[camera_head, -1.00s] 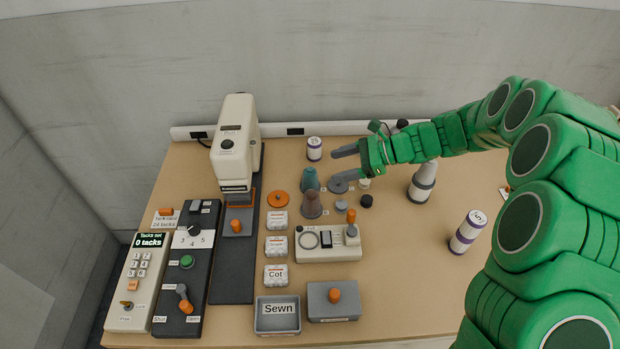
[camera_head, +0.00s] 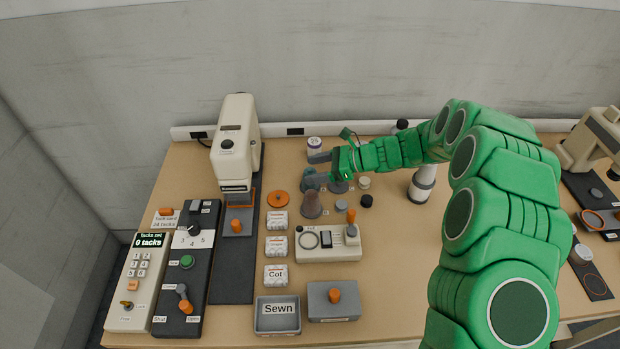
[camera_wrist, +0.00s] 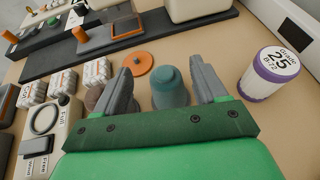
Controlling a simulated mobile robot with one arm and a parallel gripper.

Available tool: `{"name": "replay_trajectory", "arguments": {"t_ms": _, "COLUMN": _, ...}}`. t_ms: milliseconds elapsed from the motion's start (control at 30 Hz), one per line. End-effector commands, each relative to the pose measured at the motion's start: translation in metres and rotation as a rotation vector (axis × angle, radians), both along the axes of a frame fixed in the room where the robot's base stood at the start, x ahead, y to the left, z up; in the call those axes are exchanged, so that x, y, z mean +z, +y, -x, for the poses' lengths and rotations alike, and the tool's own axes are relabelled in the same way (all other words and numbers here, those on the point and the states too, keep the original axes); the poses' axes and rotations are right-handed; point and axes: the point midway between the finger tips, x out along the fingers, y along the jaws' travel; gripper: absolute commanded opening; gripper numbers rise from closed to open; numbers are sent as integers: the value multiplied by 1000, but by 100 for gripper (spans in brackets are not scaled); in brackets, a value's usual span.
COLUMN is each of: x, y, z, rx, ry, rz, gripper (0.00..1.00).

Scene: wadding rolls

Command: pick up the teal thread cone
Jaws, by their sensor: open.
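The teal thread cone (camera_wrist: 170,88) stands upright in the wrist view, in the gap between the two fingers of my gripper (camera_wrist: 162,85). In the head view my gripper (camera_head: 312,168) is level with the teal cone (camera_head: 309,183), which is partly hidden by a finger. A brown-grey cone (camera_head: 311,205) stands just in front of the teal one and shows partly behind the left finger in the wrist view (camera_wrist: 94,97).
An orange disc (camera_head: 278,199) lies left of the cones. A purple-banded roll (camera_wrist: 269,74) stands to the right in the wrist view. A cream box with a lever (camera_head: 328,244), white labelled packs (camera_head: 276,247) and a beige machine (camera_head: 235,145) stand nearby.

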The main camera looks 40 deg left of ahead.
Motion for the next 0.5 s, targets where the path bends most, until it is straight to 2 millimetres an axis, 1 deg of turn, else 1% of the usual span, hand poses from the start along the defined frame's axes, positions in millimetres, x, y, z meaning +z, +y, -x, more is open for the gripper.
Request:
{"name": "replay_trajectory", "arguments": {"t_ms": 100, "x": -8, "y": 14, "z": 6, "rx": 1, "ry": 1, "rz": 1, "gripper": 71}}
{"name": "replay_trajectory", "arguments": {"t_ms": 233, "x": -13, "y": 27, "z": 14, "rx": 1, "ry": 0, "rz": 2, "gripper": 71}}
{"name": "replay_trajectory", "arguments": {"t_ms": 333, "x": -15, "y": 31, "z": 17, "rx": -1, "ry": -1, "rz": 1, "gripper": 71}}
{"name": "replay_trajectory", "arguments": {"t_ms": 500, "x": -15, "y": 31, "z": 17, "rx": -1, "ry": -1, "rz": 1, "gripper": 71}}
